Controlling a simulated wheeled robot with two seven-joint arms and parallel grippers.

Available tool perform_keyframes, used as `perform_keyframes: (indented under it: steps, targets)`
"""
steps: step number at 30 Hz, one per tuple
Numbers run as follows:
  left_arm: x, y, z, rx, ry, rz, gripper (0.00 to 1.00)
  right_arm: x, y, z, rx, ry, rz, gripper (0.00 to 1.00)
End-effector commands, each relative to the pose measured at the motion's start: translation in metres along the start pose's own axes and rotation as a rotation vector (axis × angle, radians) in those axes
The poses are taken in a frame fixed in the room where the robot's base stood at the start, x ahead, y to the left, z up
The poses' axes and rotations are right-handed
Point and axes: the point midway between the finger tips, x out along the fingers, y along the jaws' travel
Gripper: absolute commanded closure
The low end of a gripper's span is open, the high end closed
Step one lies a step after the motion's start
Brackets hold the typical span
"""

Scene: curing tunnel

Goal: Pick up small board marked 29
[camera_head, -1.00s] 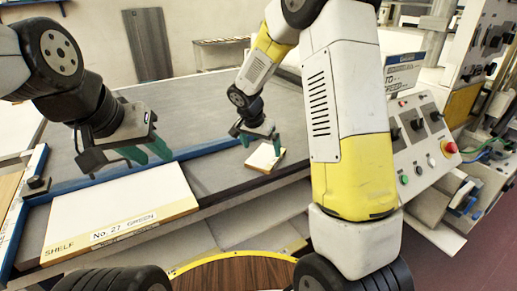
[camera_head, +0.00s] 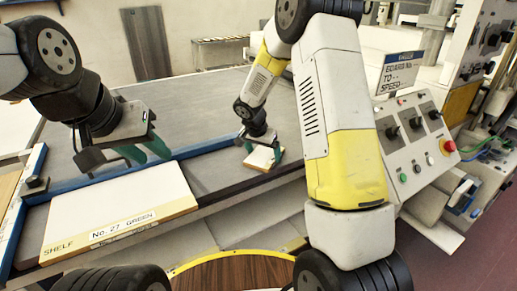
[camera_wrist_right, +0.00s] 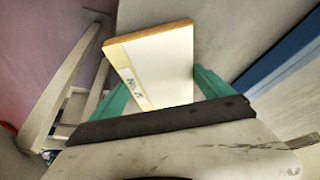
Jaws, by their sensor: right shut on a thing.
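The small board (camera_head: 259,159) is a pale slab with a wood-coloured edge, lying near the front edge of the grey belt in the head view. In the right wrist view the small board (camera_wrist_right: 162,62) stands between the green fingers, with a label whose number I cannot read fully. My right gripper (camera_head: 263,152) is shut on the board, one finger at each side; in the right wrist view the gripper (camera_wrist_right: 168,94) hides its near end. My left gripper (camera_head: 145,152) is open and empty, above the belt behind the large board.
A large white board (camera_head: 120,208) marked "No. 27 GREEN" lies on a shelf at front left. A blue rail (camera_head: 100,186) runs behind it. A control panel (camera_head: 418,140) with knobs and a red button stands at right. The grey belt (camera_head: 200,110) is mostly clear.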

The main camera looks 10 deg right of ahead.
Motion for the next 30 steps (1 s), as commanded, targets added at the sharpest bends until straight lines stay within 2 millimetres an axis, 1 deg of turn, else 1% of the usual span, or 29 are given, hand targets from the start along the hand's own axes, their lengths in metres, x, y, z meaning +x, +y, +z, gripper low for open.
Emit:
perform_keyframes:
  steps: [6, 10, 14, 18, 23, 30]
  targets:
    - [0.000, 0.000, 0.000, 0.000, 0.000, 0.000, 0.64, -0.001, 0.000, -0.001, 0.000, 0.001, -0.001, 0.53]
    - [0.000, 0.000, 0.000, 0.000, 0.000, 0.000, 0.64, -0.005, -0.001, -0.003, 0.001, 0.002, -0.002, 0.53]
    - [0.000, 0.000, 0.000, 0.000, 0.000, 0.000, 0.64, -0.017, -0.001, -0.007, 0.002, 0.003, -0.002, 0.53]
    - [0.000, 0.000, 0.000, 0.000, 0.000, 0.000, 0.64, -0.036, -0.001, -0.015, 0.001, 0.003, -0.003, 0.53]
    - [0.000, 0.000, 0.000, 0.000, 0.000, 0.000, 0.64, -0.046, 0.027, 0.007, -0.002, 0.001, 0.000, 0.53]
    - [0.000, 0.000, 0.000, 0.000, 0.000, 0.000, 0.64, -0.067, 0.074, 0.043, -0.003, 0.001, -0.001, 0.53]
